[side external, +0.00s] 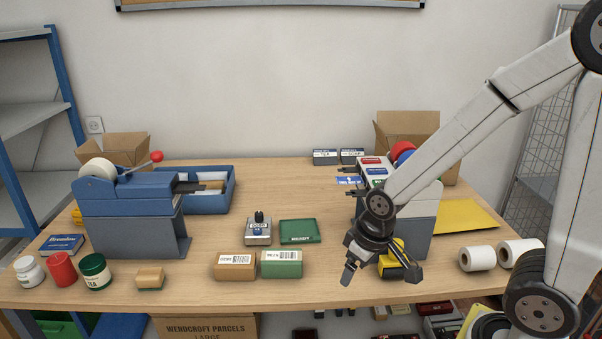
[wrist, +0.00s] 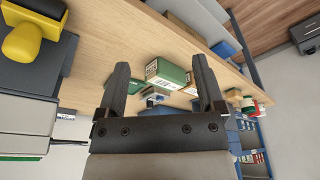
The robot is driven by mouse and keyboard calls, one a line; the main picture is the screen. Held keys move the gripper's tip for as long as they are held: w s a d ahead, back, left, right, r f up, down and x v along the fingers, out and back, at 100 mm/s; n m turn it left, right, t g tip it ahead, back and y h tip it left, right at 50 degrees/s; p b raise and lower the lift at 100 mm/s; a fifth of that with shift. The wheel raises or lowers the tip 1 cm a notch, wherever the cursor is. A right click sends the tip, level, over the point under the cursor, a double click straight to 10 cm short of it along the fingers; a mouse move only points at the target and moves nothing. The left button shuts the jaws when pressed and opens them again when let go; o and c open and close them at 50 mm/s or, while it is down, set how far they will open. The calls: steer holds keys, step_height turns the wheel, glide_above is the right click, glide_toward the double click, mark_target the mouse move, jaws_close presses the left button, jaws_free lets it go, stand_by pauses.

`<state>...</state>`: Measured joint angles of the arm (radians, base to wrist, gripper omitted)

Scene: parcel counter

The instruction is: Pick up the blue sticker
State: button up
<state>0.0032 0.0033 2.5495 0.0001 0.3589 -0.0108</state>
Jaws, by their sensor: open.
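A blue sticker (side external: 347,181) with white marks pokes out from the left side of the grey-and-white label dispenser (side external: 425,215), below other small labels. My gripper (side external: 381,273) hangs in front of the dispenser, lower than the sticker and to its right in the side view, apart from it. The fingers are spread, and in the wrist view the gap of my gripper (wrist: 161,66) holds nothing. The dispenser shows at the left edge of the wrist view (wrist: 25,115); I cannot make out the blue sticker there.
A yellow-handled tool (side external: 398,255) is close behind my fingers. A brown box (side external: 235,266) and a green box (side external: 281,264) stand left of my gripper. A green pad (side external: 299,231) and a stamp (side external: 258,230) lie further back.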

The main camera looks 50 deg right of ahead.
steer(key=w+d+r+n, duration=0.2)
steer(key=w+d+r, duration=0.1)
steer(key=w, duration=0.3)
step_height(320, 180, up, 15)
steer(key=n+g, duration=0.3)
steer(key=n, duration=0.4)
glide_above(345, 179)
steer(key=shift+r, duration=0.1)
steer(key=shift+f, duration=6)
steer(key=c, duration=0.6)
